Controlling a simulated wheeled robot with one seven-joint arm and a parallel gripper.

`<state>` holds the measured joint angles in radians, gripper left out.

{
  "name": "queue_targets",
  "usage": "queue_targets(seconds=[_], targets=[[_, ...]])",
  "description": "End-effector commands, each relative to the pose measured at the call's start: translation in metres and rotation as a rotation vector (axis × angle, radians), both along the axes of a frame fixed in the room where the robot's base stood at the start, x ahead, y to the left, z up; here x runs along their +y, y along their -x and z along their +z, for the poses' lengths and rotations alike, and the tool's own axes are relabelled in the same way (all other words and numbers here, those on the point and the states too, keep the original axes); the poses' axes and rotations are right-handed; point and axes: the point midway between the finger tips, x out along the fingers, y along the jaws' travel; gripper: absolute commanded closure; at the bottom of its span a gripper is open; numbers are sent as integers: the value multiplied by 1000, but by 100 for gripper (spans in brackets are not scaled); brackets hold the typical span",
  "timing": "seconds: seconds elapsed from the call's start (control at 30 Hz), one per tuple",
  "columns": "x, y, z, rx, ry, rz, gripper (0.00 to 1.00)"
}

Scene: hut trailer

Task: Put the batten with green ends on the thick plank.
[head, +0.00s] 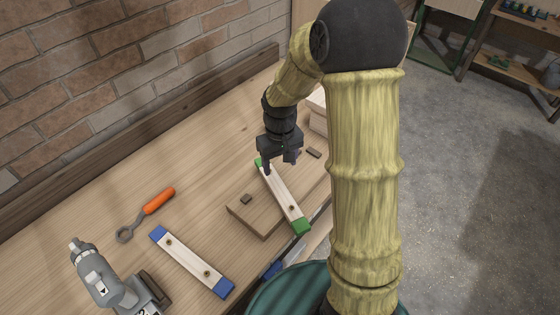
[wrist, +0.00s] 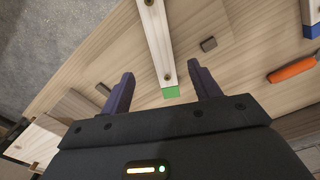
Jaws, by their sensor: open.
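The batten with green ends (head: 281,194) is a pale strip with dark round spots. It appears to lie across the thick plank (head: 262,220), its near green end past the plank's edge. My gripper (head: 279,164) is open at the batten's far green end. In the wrist view my gripper (wrist: 161,69) has its fingers apart on either side of the batten (wrist: 157,40), with a gap on each side. The near green end is out of the wrist view. I cannot tell how high the fingers are above the batten.
A batten with blue ends (head: 190,259), an orange-handled wrench (head: 147,213) and a grey power drill (head: 108,284) lie on the bench to the left. Small dark blocks lie on the plank (head: 246,199) and beyond it (head: 314,152). A brick wall (head: 130,70) runs behind.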

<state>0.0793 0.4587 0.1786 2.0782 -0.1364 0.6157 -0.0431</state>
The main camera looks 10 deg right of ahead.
Motion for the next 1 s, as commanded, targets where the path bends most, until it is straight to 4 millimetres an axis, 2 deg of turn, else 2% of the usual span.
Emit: queue_targets(seconds=[0.13,0.27,0.5,0.6,0.7,1.0], targets=[[-1,4,3,-7,2,-6,38],[-5,21,15,-39,4,-35,38],[-19,84,46,-157,-6,-151,38],[-23,108,52,-200,-16,-197,38],[-25,122,55,-224,-25,-227,38],[-26,126,55,-231,-28,-236,38]])
